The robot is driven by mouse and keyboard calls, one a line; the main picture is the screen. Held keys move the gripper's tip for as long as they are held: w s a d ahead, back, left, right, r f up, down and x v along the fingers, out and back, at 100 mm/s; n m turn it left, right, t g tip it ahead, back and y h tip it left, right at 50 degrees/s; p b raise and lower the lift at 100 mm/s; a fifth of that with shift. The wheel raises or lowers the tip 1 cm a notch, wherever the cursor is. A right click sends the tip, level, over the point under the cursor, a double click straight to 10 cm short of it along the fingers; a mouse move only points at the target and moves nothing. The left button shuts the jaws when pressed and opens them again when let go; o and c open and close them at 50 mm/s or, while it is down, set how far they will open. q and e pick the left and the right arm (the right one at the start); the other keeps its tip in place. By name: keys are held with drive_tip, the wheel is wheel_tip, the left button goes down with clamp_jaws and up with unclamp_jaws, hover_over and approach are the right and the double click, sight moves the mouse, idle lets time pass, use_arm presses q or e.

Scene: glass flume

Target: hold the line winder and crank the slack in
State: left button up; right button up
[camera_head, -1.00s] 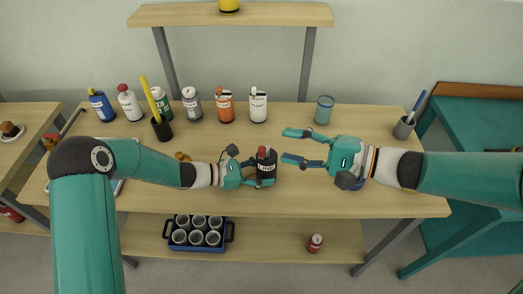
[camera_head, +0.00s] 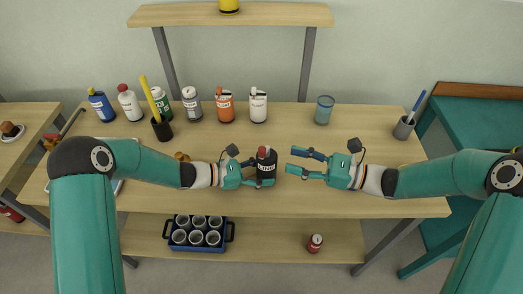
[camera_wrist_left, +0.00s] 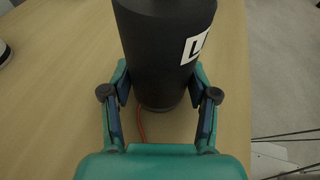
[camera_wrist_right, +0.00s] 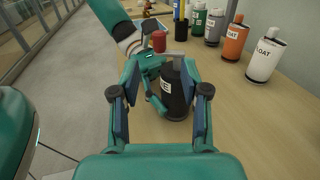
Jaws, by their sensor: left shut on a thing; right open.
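The line winder (camera_head: 266,168) is a black cylinder with a white label and a red knob (camera_wrist_right: 158,41) on a grey crank arm at its top. It stands upright on the table. My left gripper (camera_head: 262,174) is shut around its lower body; in the left wrist view both fingers flank the black cylinder (camera_wrist_left: 165,45). A thin red line (camera_wrist_left: 140,124) lies by its base. My right gripper (camera_head: 293,161) is open and empty, just right of the winder. In the right wrist view, the winder (camera_wrist_right: 177,95) shows beyond and between its fingers.
Several bottles, including an orange one (camera_head: 225,107) and a white one (camera_head: 258,106), line the back of the table (camera_head: 330,190). A blue-green glass (camera_head: 324,110) stands right of them. A pen cup (camera_head: 403,128) stands at the right end. The table's right part is mostly clear.

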sight(266, 153)
drive_tip(key=x, duration=0.9)
drive_tip(key=shift+a, duration=0.15)
clamp_jaws()
